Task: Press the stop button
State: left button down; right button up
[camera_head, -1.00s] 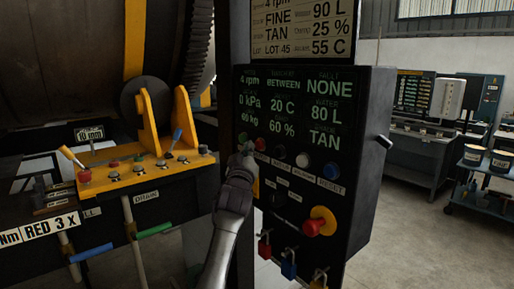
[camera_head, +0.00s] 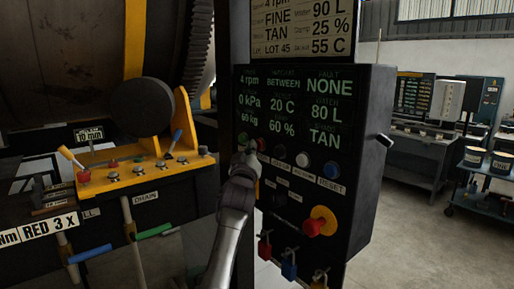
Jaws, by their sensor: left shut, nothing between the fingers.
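The black control panel (camera_head: 360,150) stands at centre, its screen above a row of buttons. A small red button (camera_head: 260,144) is at the left of the row, beside a green one (camera_head: 243,137) partly hidden by my gripper. A large red mushroom button (camera_head: 313,227) sits on a yellow plate (camera_head: 326,214) lower right. The label for the stop button is too small to read. My left gripper (camera_head: 251,151) is shut and empty, its tip at the panel's left edge just below the red and green buttons; whether it touches is unclear. My right gripper is not in view.
Black (camera_head: 283,151), white (camera_head: 303,159) and blue (camera_head: 331,170) buttons continue the row. Padlocks (camera_head: 289,270) hang below the panel. A yellow lever console (camera_head: 135,176) and a large drum (camera_head: 60,60) stand left. Open floor lies right, before a cart (camera_head: 480,199).

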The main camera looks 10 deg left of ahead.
pick_arm(q)
jog(key=shift+w+d, duration=0.15)
dwell(0.5)
jog(key=shift+s+a+p, duration=0.55)
jog(key=shift+s, duration=0.2)
jog(key=s+a+p, duration=0.1)
jog(key=s, duration=0.1)
jog(key=s+a+p, duration=0.2)
